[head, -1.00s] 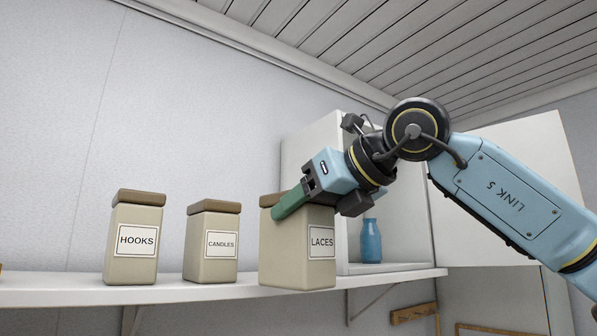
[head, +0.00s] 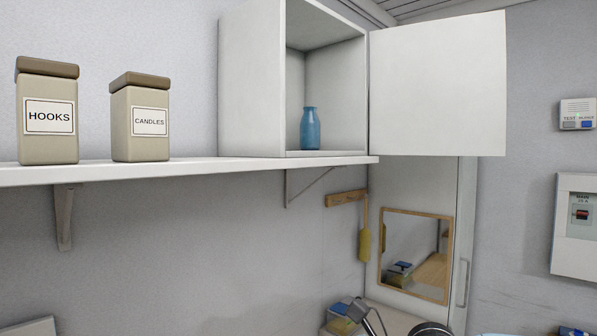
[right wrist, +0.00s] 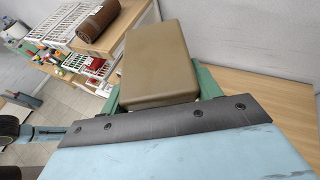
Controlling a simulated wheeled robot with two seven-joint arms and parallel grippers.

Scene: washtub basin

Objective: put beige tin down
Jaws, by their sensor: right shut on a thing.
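In the right wrist view my right gripper (right wrist: 158,80) is shut on a beige tin, its green fingers on either side. The tin's flat brown lid (right wrist: 160,62) faces the camera; its body and label are mostly hidden. In the head view the LACES tin is not on the shelf. Two similar beige tins, HOOKS (head: 48,112) and CANDLES (head: 140,118), stand upright on the white shelf (head: 200,169). Part of my right arm shows at the bottom edge of the head view. My left gripper is not in view.
A blue bottle (head: 310,129) stands in the open white cabinet (head: 252,85). The shelf right of CANDLES is clear up to the cabinet. A wooden surface (right wrist: 262,100) lies right of the tin in the right wrist view. A brown roll (right wrist: 97,24) and racks stand at left.

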